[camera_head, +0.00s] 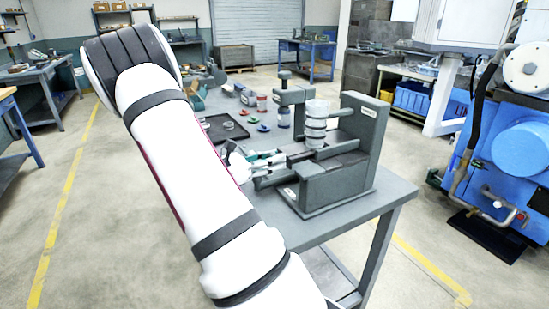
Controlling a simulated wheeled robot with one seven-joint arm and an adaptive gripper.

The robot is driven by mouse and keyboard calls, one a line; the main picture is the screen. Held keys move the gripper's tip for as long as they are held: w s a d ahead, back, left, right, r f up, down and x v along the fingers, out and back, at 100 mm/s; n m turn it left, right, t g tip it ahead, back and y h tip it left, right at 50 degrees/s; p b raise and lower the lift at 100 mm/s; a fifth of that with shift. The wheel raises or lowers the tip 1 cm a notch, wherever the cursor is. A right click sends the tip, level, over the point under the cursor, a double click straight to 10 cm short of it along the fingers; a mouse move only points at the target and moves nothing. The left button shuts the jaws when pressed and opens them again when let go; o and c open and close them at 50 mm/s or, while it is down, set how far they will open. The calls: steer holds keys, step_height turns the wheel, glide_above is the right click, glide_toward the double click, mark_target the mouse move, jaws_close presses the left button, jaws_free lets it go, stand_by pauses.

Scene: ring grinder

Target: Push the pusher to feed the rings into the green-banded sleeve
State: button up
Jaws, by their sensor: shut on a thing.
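The grey ring grinder (340,175) stands on the table's near right part. A clear upright tube (316,108) on it holds a stack of several pale rings. My gripper (270,164) is low at the left side of the machine, shut on what looks like the end of the pusher (298,157), which lies level and points toward the base of the tube. The exact grip is small and partly hidden by my own wrist. I cannot clearly make out the green-banded sleeve.
The grey table (375,195) has a bare strip in front of the machine. A dark post (285,88) rises behind the tube. A blue machine (520,150) stands far right.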

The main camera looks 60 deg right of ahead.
steer(key=o, duration=1.1)
steer(key=v, duration=0.5)
steer(key=shift+m, duration=0.3)
stand_by(0.3)
